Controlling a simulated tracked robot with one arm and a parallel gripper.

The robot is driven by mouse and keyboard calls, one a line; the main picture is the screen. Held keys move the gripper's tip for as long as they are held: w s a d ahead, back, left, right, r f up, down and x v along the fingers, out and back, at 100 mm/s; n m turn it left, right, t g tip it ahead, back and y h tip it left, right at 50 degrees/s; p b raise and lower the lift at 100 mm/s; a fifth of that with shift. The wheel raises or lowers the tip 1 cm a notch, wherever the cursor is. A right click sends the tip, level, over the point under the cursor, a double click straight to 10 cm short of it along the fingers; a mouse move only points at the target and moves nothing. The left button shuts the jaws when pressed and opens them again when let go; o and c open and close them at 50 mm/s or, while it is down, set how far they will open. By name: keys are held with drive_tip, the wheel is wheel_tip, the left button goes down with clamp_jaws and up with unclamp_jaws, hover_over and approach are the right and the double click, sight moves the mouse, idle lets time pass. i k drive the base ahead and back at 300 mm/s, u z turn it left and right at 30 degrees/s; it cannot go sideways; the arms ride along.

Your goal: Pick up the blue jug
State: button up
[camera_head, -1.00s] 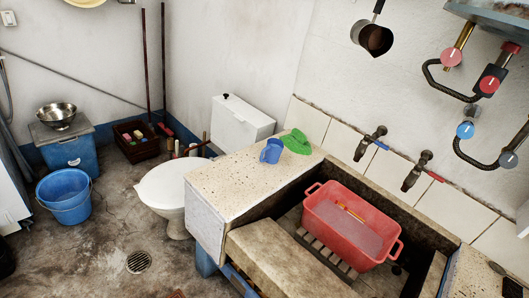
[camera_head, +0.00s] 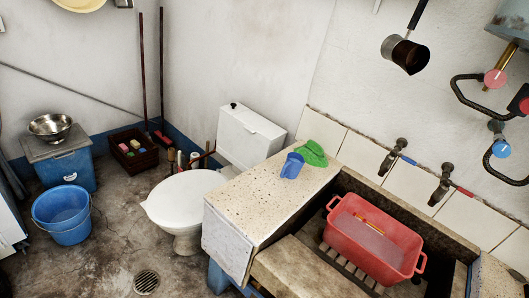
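The small blue jug (camera_head: 292,166) stands on the speckled stone counter (camera_head: 262,200) to the left of the basin. A green cloth or sponge-like thing (camera_head: 314,153) lies right behind it, close to or touching it; I cannot tell which. The jug looks upright. My gripper does not show in the view.
A red tub (camera_head: 374,240) sits in the stone basin, right of the counter. Two taps (camera_head: 393,157) project from the wall above it. A toilet (camera_head: 185,203), a blue bucket (camera_head: 62,215) and a crate (camera_head: 134,150) stand left. Bare floor (camera_head: 110,240) lies between bucket and toilet.

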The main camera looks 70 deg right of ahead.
sight(289, 168)
drive_tip(key=i, duration=2.6)
drive_tip(key=z, duration=3.3)
drive_tip(key=i, duration=1.05)
drive_tip(key=z, duration=0.05)
